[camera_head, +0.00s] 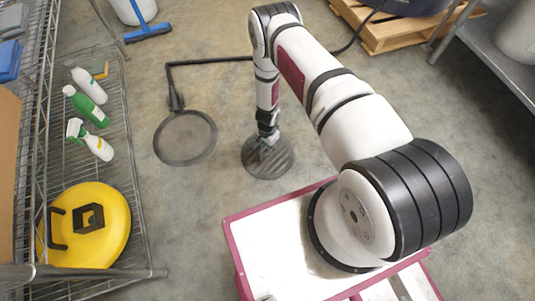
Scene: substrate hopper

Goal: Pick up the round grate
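A dark round disc with parallel stripes, which looks like the round grate (279,166), lies at the middle of the view, on or close above the concrete floor. My arm reaches down to it, and my gripper (266,148) is over its upper middle part. The fingers are small and dark against the disc, so I cannot tell whether they are open, shut or touching it. Another dark round disc (185,138) lies to the left, with a plainer face and a thin rim.
A black bent pole (205,63) lies by the plainer disc. A wire shelf (112,170) at left holds bottles (88,106) and a yellow round lid (112,233). A wooden pallet (385,35) is at back right. Bare floor surrounds the discs.

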